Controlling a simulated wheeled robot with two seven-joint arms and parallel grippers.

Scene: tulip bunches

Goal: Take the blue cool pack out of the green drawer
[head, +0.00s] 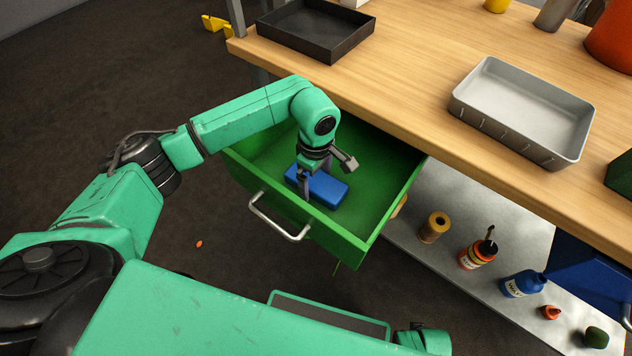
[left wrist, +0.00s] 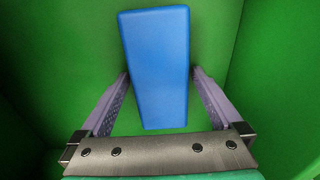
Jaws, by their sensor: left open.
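The blue cool pack (head: 327,190) lies flat on the floor of the green drawer (head: 378,205), which is pulled out from under the wooden table. My left gripper (head: 322,180) reaches down into the drawer over the cool pack and covers part of it in the head view. In the left wrist view the cool pack (left wrist: 156,65) lies between the open fingers of the gripper (left wrist: 158,80), with green showing on both sides of it. The fingers do not grip it. My right gripper is not in view.
The drawer's metal handle (head: 280,217) faces front. A black tray (head: 316,32) and a grey metal tray (head: 522,112) stand on the table (head: 420,90), whose edge overhangs the drawer.

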